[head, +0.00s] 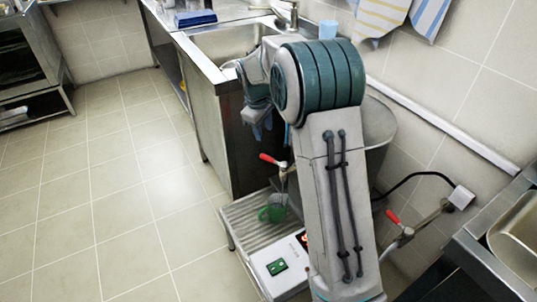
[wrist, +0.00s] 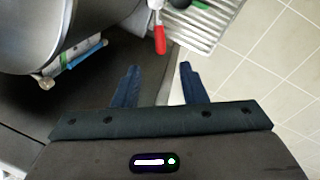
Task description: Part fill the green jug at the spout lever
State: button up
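The green jug (head: 272,213) stands on a slatted metal stand (head: 240,221) in the head view, below the spout. Only a sliver of the jug (wrist: 180,3) shows at the top edge of the wrist view. The red spout lever (head: 269,158) sits just above the jug; in the wrist view the lever (wrist: 159,40) hangs beyond the fingertips, between their lines. My gripper (wrist: 160,66) is open and empty, its two dark blue fingers apart and not touching the lever. In the head view my gripper is partly hidden by my arm. The jug's water level cannot be told.
A large steel pot (head: 379,122) stands behind my arm; its side (wrist: 60,30) fills the wrist view's upper left. A second red lever (head: 392,216) is on a wall pipe. A white control box (head: 277,265) is in front. The tiled floor (head: 110,200) at left is clear.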

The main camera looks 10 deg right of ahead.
aim_at(268, 158)
jog(key=f+b, duration=0.1)
jog(key=f, duration=0.3)
jog(key=w+d+f, duration=0.1)
jog(key=f, duration=0.4)
jog(key=w+d+f+b, duration=0.1)
jog(key=f, duration=0.3)
jog(key=shift+f+b, duration=0.25)
jog(key=shift+b, duration=0.1)
grip_shut()
